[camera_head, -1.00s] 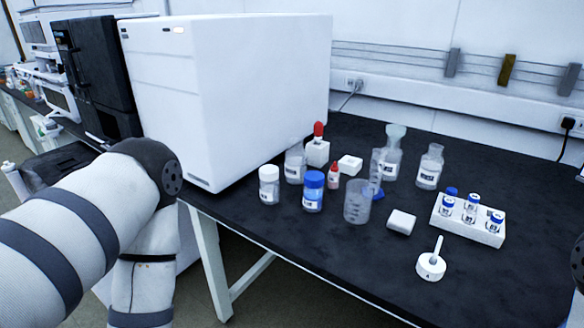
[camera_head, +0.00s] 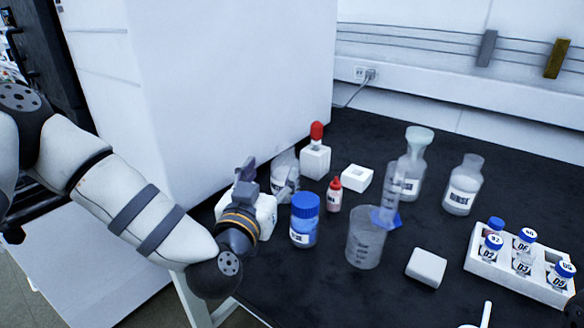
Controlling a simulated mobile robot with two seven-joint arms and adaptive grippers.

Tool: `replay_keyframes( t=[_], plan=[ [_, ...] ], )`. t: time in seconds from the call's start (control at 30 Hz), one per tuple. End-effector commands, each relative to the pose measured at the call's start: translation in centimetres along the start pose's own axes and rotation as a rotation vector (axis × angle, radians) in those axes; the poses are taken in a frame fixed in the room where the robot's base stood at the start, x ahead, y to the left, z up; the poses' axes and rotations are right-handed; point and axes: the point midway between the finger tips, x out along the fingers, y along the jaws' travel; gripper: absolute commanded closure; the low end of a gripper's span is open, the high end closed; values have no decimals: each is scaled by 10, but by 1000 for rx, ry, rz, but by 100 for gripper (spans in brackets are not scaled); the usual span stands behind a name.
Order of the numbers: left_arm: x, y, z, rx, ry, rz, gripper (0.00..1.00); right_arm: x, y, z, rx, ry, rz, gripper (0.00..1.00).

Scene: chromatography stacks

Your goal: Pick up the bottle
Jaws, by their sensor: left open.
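Several bottles stand on the black bench. A blue-capped bottle (camera_head: 305,221) stands just right of my left gripper (camera_head: 268,180). A clear glass bottle (camera_head: 284,164) stands behind the gripper and is partly hidden by it. A small red-capped bottle (camera_head: 334,195) stands further right. Two clear glass bottles, one stoppered (camera_head: 413,160) and one labelled rinse (camera_head: 462,185), stand at the back right. My left gripper is open, its fingers pointing away towards the clear bottle. I cannot tell whether it touches anything. The white-capped bottle is not visible now. My right gripper is out of view.
A large white instrument (camera_head: 200,90) stands close behind the left arm. A beaker (camera_head: 366,240), a graduated cylinder (camera_head: 393,190), a red-bulbed dropper in a white holder (camera_head: 315,160), white blocks and a vial rack (camera_head: 480,262) crowd the bench (camera_head: 405,307).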

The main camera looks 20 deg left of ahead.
Motion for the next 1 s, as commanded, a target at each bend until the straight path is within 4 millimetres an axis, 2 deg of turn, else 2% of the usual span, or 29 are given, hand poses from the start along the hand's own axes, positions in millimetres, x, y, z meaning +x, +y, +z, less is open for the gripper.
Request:
replay_keyframes(
  t=[0.2, 0.37, 0.6, 0.7, 0.87, 0.9, 1.0],
  plan=[
    [44, 0, 4, 1, -3, -2, 42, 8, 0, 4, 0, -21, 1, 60],
    [65, 0, 3, 0, -3, -1, 42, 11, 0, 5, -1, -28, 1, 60],
    [110, 0, 5, 1, -5, 0, 42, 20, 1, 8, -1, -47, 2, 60],
    [118, 0, 3, 0, -4, 1, 42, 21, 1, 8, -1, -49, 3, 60],
    [119, 0, 1, 0, -2, 2, 42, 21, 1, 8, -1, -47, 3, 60],
    [119, 0, 1, 0, -2, 2, 44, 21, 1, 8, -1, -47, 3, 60],
    [119, 0, 1, 0, -2, 2, 67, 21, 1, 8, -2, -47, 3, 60]
  ],
)
